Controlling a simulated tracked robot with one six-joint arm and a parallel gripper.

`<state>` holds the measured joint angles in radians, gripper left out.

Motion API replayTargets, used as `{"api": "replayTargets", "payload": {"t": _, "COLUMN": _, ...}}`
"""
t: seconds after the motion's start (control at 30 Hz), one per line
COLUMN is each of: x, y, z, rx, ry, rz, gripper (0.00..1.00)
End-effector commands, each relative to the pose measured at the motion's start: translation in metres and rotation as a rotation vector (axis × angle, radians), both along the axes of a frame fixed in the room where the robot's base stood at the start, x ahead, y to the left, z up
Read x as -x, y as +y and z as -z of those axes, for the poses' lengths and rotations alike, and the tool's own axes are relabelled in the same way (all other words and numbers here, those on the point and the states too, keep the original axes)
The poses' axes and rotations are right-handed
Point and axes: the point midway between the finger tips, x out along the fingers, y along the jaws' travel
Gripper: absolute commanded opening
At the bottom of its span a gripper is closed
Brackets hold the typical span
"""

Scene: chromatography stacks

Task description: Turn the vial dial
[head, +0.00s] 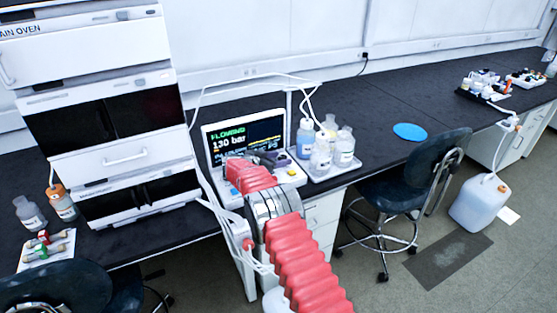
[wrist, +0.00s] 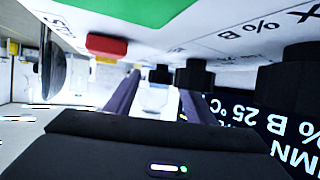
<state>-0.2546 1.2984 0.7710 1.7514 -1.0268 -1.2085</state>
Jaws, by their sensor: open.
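The control unit with a lit screen (head: 245,138) reading "FLOWING 130 bar" stands on the dark bench. One small dial (wrist: 159,74) shows between the fingertips; contact cannot be told. Another dial (wrist: 195,75) is just right of them, and a larger one (wrist: 292,72) is further right. No label naming the vial dial is readable.
A red button (wrist: 107,45) is on the panel left of the dials. A tray of bottles (head: 322,172) stands right of the unit, and a tall instrument stack (head: 115,150) stands left. A chair (head: 415,180) stands below.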

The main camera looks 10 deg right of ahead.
Motion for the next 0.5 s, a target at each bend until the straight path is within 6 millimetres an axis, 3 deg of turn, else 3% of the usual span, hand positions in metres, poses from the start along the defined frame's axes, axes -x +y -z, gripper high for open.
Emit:
{"api": "replayTargets", "payload": {"t": 0.27, "x": 0.011, "y": 0.015, "z": -0.008, "rx": 0.0, "ry": 0.0, "rz": -0.001, "gripper": 0.49}}
{"api": "replayTargets", "payload": {"t": 0.5, "x": 0.033, "y": 0.042, "z": -0.022, "rx": 0.0, "ry": 0.0, "rz": -0.002, "gripper": 0.49}}
